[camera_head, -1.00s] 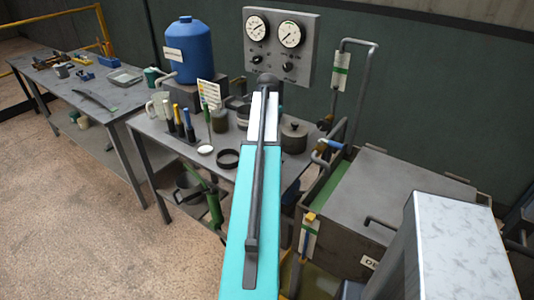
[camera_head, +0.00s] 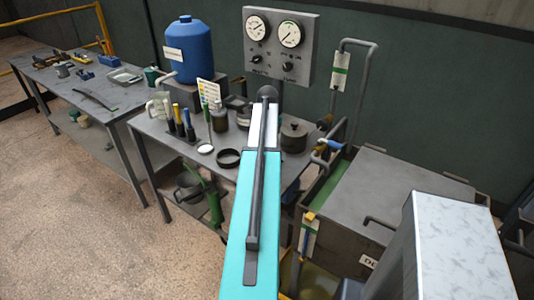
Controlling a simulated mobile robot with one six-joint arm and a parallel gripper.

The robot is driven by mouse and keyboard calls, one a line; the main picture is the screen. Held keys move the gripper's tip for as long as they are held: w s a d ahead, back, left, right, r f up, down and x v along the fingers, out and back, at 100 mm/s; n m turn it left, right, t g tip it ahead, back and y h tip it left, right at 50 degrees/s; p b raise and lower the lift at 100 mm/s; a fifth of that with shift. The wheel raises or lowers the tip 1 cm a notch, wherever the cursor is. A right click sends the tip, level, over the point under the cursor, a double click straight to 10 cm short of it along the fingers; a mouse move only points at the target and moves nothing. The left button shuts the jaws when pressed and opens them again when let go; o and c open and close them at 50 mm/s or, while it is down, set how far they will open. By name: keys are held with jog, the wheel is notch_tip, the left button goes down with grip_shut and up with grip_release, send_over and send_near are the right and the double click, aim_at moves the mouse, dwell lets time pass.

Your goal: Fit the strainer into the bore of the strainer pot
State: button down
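My arm, a turquoise and white link with a dark bar, reaches away over the middle table (camera_head: 180,140). My gripper is not visible; it is hidden beyond the arm's far end, so what it holds cannot be seen. A dark lidded pot (camera_head: 293,136) stands on the table just right of the arm. Other dark round items (camera_head: 238,103) stand left of the arm's end, partly covered by it. I cannot tell which of these is the strainer pot. I cannot make out the strainer. A dark open ring (camera_head: 228,158) lies at the table's front, left of the arm.
Several coloured-handled tools (camera_head: 179,122), a green-grey jar (camera_head: 219,119) and a white dish (camera_head: 205,149) crowd the table's left. A blue tank (camera_head: 188,50) and gauge panel (camera_head: 280,45) stand behind. A large grey tank (camera_head: 390,190) with pipes is at right. Floor at left is clear.

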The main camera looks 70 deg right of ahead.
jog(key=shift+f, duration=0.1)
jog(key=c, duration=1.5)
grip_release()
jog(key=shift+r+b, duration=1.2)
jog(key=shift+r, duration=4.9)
